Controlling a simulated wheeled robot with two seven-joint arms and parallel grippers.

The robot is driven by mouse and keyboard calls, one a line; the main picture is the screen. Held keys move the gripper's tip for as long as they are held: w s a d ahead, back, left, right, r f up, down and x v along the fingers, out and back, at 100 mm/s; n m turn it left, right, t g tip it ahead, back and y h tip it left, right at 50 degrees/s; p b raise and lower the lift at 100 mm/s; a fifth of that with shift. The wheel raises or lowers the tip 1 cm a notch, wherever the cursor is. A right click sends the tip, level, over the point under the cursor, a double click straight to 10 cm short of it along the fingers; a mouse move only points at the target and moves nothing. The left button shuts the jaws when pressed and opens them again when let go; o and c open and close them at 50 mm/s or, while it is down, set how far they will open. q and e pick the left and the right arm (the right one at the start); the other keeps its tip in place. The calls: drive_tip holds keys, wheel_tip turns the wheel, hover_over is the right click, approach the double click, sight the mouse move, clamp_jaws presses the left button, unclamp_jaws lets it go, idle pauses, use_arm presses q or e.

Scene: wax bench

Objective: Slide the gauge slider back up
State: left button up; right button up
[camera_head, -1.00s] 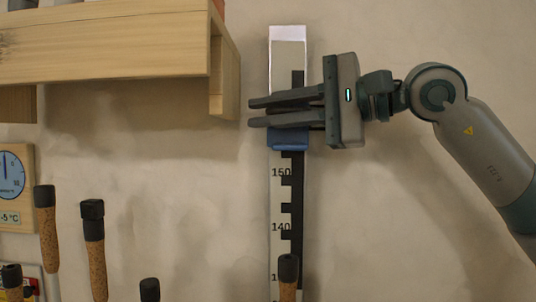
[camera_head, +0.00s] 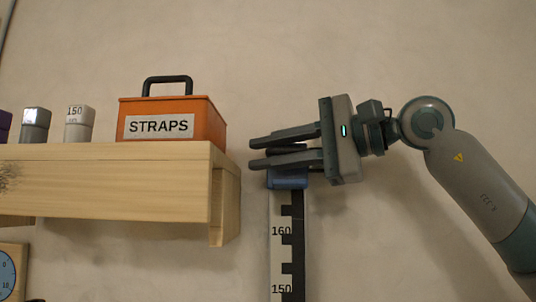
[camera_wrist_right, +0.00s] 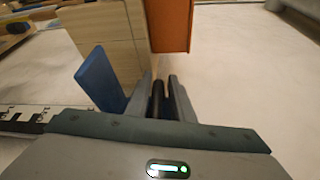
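The gauge (camera_head: 276,252) is a tall white strip with black steps and numbers, upright on the wall; 160 and 150 show. Its blue slider (camera_head: 287,181) sits above the 160 mark, near the gauge's top, which my gripper hides. My right gripper (camera_head: 285,149) reaches in from the right, with its fingers level and close together around a dark part just above the slider's blue body. The grip itself is mostly hidden. In the right wrist view a blue plate of the slider (camera_wrist_right: 101,80) stands beside the fingers (camera_wrist_right: 169,98). My left gripper is out of view.
A wooden shelf (camera_head: 110,180) stands just left of the gauge, its end close to my fingertips. It carries an orange STRAPS box (camera_head: 205,115) and grey weights (camera_head: 78,125). A dial (camera_head: 6,275) hangs lower left. The wall above and right is bare.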

idle(0.4)
drive_tip(key=shift+s+d+b, duration=0.25)
drive_tip(key=shift+d+b, duration=0.2)
drive_tip(key=shift+d, duration=0.15)
drive_tip(key=b+v, duration=0.5)
drive_tip(key=v, duration=1.1)
drive_tip(key=shift+r+b, duration=0.2)
drive_tip(key=shift+b, duration=0.15)
